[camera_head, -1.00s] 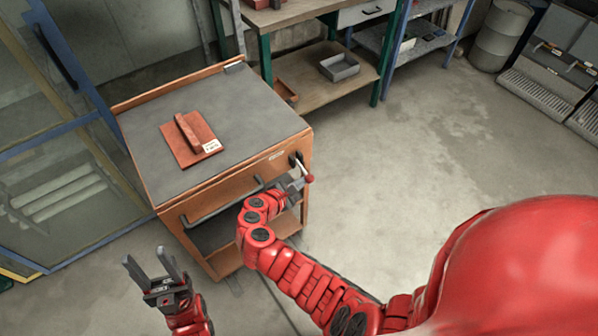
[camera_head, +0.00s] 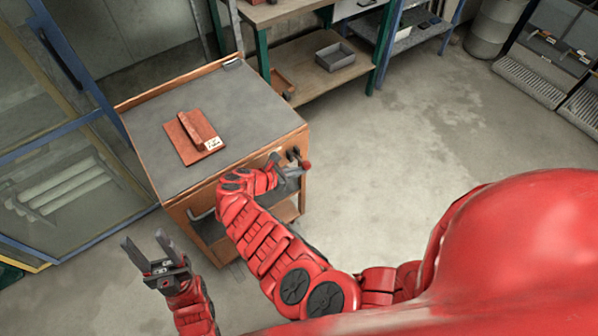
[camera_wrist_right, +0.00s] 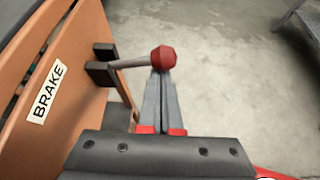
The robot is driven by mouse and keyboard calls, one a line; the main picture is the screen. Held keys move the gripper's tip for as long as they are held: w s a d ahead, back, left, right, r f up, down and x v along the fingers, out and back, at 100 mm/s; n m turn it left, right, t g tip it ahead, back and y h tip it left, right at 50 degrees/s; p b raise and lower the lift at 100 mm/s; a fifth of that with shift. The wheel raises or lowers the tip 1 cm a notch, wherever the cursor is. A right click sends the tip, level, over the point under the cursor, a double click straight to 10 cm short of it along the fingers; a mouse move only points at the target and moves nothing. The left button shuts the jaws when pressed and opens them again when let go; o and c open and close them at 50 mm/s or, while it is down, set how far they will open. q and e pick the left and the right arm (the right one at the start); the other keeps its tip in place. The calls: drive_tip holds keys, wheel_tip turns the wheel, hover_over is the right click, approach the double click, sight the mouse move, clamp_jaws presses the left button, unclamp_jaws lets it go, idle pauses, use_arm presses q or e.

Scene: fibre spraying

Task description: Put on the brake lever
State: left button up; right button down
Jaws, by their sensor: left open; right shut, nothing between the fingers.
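The brake lever (camera_wrist_right: 130,63) sticks out from the side of the orange cart beside a BRAKE label (camera_wrist_right: 47,93) in the right wrist view. It is a thin rod, roughly level there, ending in a red knob (camera_wrist_right: 163,58). In the head view the knob (camera_head: 306,165) shows at the cart's front right corner. My right gripper (camera_wrist_right: 163,80) is shut and empty, with its fingertips at the underside of the knob; whether they touch it I cannot tell. My left gripper (camera_head: 145,240) is open and empty, left of the cart's front.
The cart (camera_head: 247,95) carries a reddish-brown plate with a block (camera_head: 191,134) on its grey top. A glazed frame (camera_head: 50,160) stands at left. A shelf with a grey tray (camera_head: 334,57) stands behind. The floor (camera_head: 390,130) right of the cart is clear.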

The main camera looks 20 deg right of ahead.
drive_tip(key=r+n+g+b, duration=0.1)
drive_tip(key=b, duration=0.1)
drive_tip(key=g+b, duration=0.1)
drive_tip(key=shift+w+r+n+h+b, duration=0.3)
drive_tip(key=shift+r+n+b, duration=0.05)
drive_tip(key=shift+r+n, duration=0.05)
drive_tip(key=shift+a+r, duration=0.1)
idle(0.4)
idle(0.4)
drive_tip(key=b+v, duration=0.3)
drive_tip(key=v, duration=1.4)
drive_tip(key=shift+a, duration=0.15)
